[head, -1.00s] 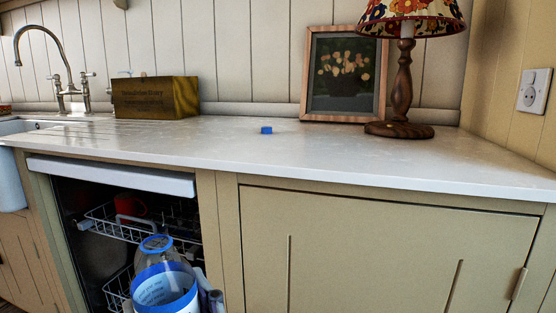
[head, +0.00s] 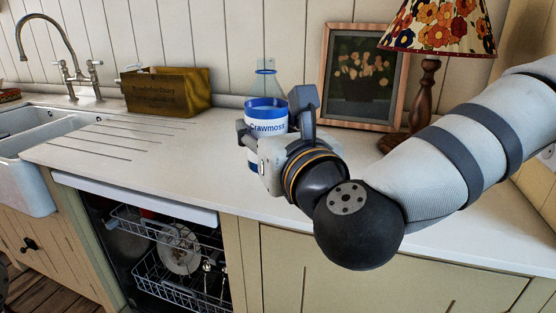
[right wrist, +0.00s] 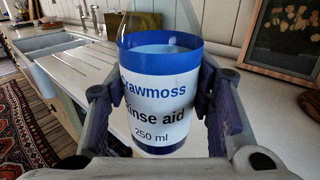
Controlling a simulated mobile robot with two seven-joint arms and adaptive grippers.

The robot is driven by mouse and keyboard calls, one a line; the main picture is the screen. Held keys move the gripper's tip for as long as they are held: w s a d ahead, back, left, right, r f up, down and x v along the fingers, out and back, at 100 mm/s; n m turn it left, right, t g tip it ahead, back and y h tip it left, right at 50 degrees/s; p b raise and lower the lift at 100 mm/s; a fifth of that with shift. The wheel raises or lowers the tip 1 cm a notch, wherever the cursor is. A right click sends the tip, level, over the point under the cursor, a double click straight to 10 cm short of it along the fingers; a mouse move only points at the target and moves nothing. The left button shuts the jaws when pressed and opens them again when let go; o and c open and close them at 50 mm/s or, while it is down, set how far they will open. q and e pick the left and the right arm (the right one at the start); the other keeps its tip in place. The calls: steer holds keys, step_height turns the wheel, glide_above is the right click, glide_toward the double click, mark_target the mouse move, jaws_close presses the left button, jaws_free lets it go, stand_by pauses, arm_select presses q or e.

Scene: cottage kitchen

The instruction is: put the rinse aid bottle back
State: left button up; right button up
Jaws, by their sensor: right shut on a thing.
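The small blue piece seen earlier on the counter is not visible now. My left gripper is not in view.
A wooden box (head: 165,93) stands to the left, with the sink (head: 30,160) beyond. A framed picture (head: 362,75) and a lamp (head: 425,85) stand at the right. The open dishwasher (head: 165,245) holds dishes below. The counter left of the bottle is clear.

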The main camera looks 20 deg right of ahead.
steer(key=shift+d+r, duration=0.2)
steer(key=shift+r, duration=0.35)
steer(key=shift+d+r, duration=0.15)
steer(key=shift+r, duration=0.4)
steer(key=shift+w+d+f+h, duration=0.1)
steer(key=shift+w+d+h, duration=0.05)
steer(key=shift+w+h, duration=0.15)
steer(key=w+d+f+b, duration=0.1)
steer(key=w+f, duration=0.3)
steer(key=w+d+f, duration=0.2)
steer(key=w+f, duration=0.2)
steer(key=f, duration=0.1)
steer(key=w+d+f+b, duration=0.1)
steer(key=w+d+f, duration=0.1)
steer(key=w+f, duration=0.2)
steer(key=shift+w+d+f+b, duration=0.1)
steer(key=shift+w+f+b, duration=0.05)
steer(key=shift+w+b, duration=0.15)
steer(key=shift+f, duration=0.2)
steer(key=o, duration=1.1)
steer(key=shift+o, duration=1)
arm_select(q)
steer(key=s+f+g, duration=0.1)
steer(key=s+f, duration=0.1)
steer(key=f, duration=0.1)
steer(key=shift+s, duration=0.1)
arm_select(e)
steer(key=shift+s+r, duration=0.1)
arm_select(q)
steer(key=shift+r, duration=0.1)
